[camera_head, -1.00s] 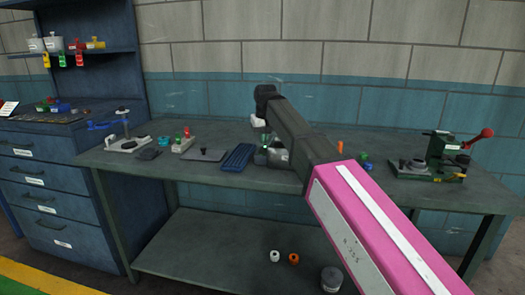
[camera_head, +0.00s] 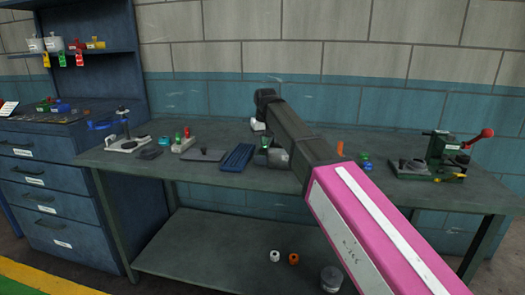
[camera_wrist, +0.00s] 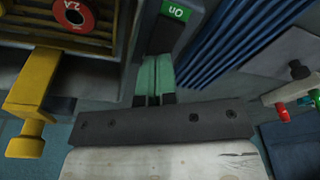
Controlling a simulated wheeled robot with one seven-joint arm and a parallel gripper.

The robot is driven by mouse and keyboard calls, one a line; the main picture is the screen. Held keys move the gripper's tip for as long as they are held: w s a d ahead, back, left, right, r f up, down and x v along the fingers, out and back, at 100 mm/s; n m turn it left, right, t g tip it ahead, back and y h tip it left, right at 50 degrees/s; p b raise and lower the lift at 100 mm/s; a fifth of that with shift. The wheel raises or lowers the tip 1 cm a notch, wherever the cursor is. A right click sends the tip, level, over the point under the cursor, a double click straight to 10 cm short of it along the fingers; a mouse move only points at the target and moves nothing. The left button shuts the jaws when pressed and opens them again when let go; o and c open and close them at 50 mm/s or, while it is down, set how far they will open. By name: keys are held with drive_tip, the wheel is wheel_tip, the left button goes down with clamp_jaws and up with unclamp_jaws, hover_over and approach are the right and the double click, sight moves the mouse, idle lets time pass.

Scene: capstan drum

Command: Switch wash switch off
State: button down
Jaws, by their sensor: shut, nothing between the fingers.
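In the wrist view, a dark switch housing (camera_wrist: 160,35) with a green "On" label (camera_wrist: 176,12) stands at the top middle. The label reads upside down. I take this to be the wash switch; its lever or rocker is not clearly visible. My gripper (camera_wrist: 153,76) is shut and empty, its greenish fingers together. Their tips are at the lower edge of the dark housing, just below the label; I cannot tell whether they touch it. In the head view, my arm hides the switch and most of my gripper over the middle of the bench.
In the wrist view, a yellow fitting (camera_wrist: 32,95) stands close left, beside a red "2 A" disc (camera_wrist: 75,15). A blue ribbed piece (camera_wrist: 235,40) is at right. In the head view, the bench (camera_head: 205,175) also holds a green machine with a red-knobbed lever (camera_head: 445,155).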

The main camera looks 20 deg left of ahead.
drive_tip(key=shift+f, duration=0.5)
idle(0.3)
drive_tip(key=shift+r, duration=3.5)
drive_tip(key=shift+s, duration=0.1)
